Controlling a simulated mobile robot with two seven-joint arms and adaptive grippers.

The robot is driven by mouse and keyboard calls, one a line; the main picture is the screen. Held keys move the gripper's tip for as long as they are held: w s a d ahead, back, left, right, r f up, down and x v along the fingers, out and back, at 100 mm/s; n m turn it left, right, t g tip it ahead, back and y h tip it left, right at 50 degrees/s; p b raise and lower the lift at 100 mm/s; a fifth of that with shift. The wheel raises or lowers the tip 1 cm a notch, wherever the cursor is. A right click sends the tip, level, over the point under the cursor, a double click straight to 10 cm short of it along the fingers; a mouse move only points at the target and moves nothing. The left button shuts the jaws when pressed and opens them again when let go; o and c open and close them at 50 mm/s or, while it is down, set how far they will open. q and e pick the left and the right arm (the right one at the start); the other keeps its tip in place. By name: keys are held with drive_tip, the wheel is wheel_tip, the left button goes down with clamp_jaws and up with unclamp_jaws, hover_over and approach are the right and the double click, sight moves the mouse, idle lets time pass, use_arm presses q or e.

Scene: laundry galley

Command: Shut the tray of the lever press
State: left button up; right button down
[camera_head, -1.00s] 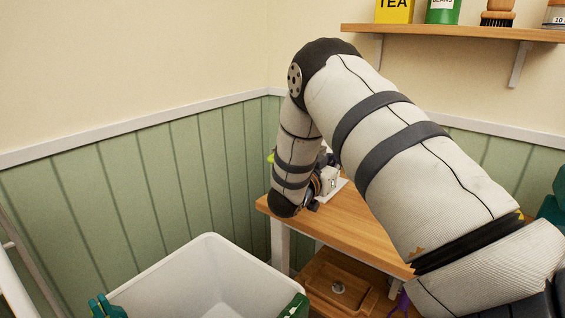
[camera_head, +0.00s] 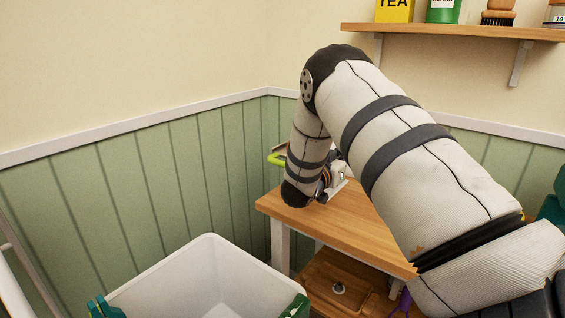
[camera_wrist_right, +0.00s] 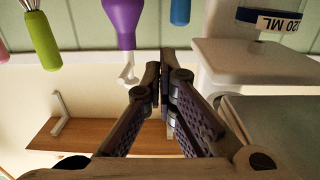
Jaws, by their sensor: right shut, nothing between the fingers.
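The lever press (camera_head: 340,174) shows in the head view as a small pale block on the wooden table, mostly hidden behind my right arm. A lime-green bar (camera_head: 278,157) juts out to the left behind my forearm; I cannot tell if it belongs to the press. I cannot make out the tray or how far out it is. My right gripper (camera_wrist_right: 160,76) is shut and empty in the wrist view. In that view a pale blocky body (camera_wrist_right: 235,62) stands to its right, apart from the fingertips in the picture. My left gripper is out of view.
The wooden table (camera_head: 280,208) has a lower shelf with a wooden box (camera_head: 325,280). A white bin (camera_head: 165,278) stands in front. A wall shelf (camera_head: 450,32) holds tins and a brush. The wrist view shows a purple utensil (camera_wrist_right: 123,22) and a green-handled one (camera_wrist_right: 43,40).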

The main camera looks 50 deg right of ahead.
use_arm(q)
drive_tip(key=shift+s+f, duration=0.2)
use_arm(e)
drive_tip(key=shift+w+d, duration=0.1)
drive_tip(key=shift+d, duration=1)
drive_tip(key=shift+a, duration=0.1)
